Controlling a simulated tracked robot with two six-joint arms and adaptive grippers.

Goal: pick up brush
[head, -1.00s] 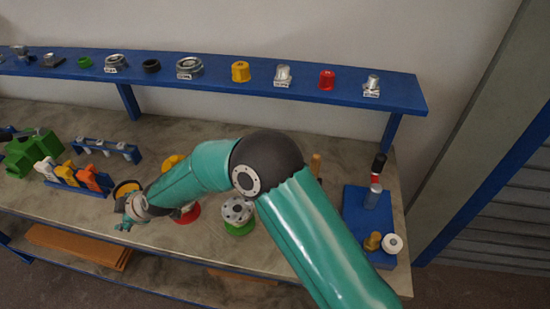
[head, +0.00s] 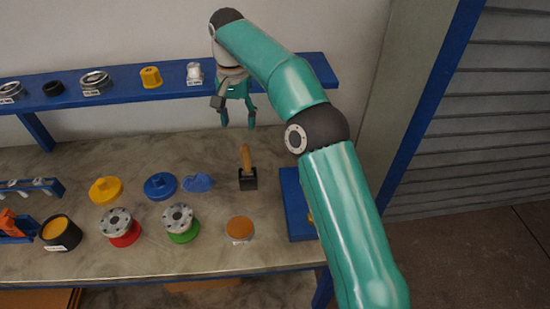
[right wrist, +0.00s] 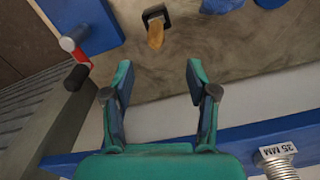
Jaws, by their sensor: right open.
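The brush (head: 247,170) stands upright on the table, with a wooden handle pointing up and a dark square base. It also shows in the right wrist view (right wrist: 155,30), beyond the fingertips near the top edge. My right gripper (head: 238,122) is open and empty, above and behind the brush in the head view, in front of the shelf. In the right wrist view its two fingers (right wrist: 158,75) are spread wide, with bare table between them. The gripper does not touch the brush. My left gripper is in neither current view.
A blue shelf (head: 115,82) with fittings runs along the back. A blue block (head: 294,205) stands right of the brush, partly behind my arm. A blue cloth-like piece (head: 198,183) lies left of it. An orange-topped disc (head: 240,228) and flanged vessels (head: 180,220) stand in front.

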